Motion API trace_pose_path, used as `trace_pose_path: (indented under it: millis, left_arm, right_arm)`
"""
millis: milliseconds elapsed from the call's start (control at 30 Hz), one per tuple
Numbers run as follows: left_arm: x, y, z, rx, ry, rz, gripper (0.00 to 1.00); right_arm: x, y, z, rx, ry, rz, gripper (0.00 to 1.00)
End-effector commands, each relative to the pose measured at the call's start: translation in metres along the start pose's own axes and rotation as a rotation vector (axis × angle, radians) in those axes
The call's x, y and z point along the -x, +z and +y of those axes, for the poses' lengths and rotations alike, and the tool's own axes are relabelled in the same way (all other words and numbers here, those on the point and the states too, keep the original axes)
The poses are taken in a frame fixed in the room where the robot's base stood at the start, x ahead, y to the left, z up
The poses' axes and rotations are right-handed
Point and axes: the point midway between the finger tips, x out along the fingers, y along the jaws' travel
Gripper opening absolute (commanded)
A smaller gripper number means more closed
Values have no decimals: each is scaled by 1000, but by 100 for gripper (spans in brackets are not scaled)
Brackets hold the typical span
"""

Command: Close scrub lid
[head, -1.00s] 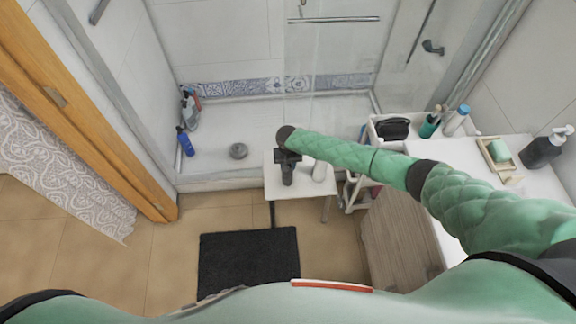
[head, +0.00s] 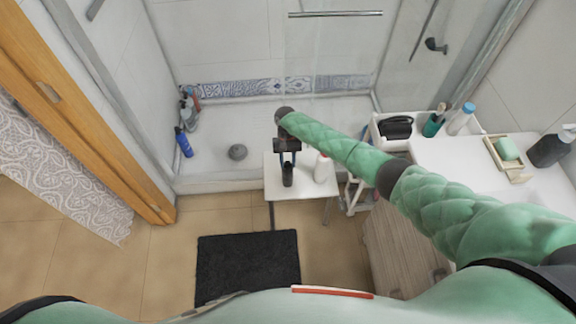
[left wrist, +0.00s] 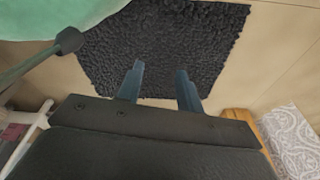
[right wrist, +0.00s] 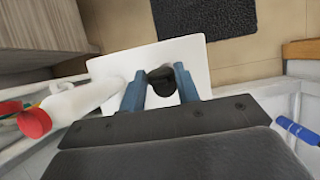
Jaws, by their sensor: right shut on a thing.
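My right gripper (head: 287,157) is over a small white stool. It is shut on a dark round-topped container (right wrist: 161,90), perhaps the scrub or its lid; which one I cannot tell. In the head view the dark container (head: 288,175) shows below the fingers. The fingers and palm hide part of it, and no separate lid is clear. My left gripper (left wrist: 160,82) is open and empty above a black mat; it is out of the head view.
The white stool (head: 300,189) also holds a white bottle (head: 323,168), whose red cap (right wrist: 34,122) shows in the right wrist view. The black mat (head: 247,267) lies in front. A cart (head: 353,196) and a white counter (head: 447,156) are right. The shower tray (head: 215,168) is behind.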

Motion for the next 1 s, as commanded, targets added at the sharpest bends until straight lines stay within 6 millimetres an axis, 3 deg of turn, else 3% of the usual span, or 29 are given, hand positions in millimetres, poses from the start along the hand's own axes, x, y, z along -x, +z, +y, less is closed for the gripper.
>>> trace_pose_path:
  millis: [400, 1000]
  left_arm:
    - [32, -33, 15, 16, 19, -29, 36]
    - [43, -39, 18, 19, 22, -38, 36]
  right_arm:
    - [-1, -8, 0, -2, 0, -162, 9]
    - [0, -8, 1, -2, 1, -195, 9]
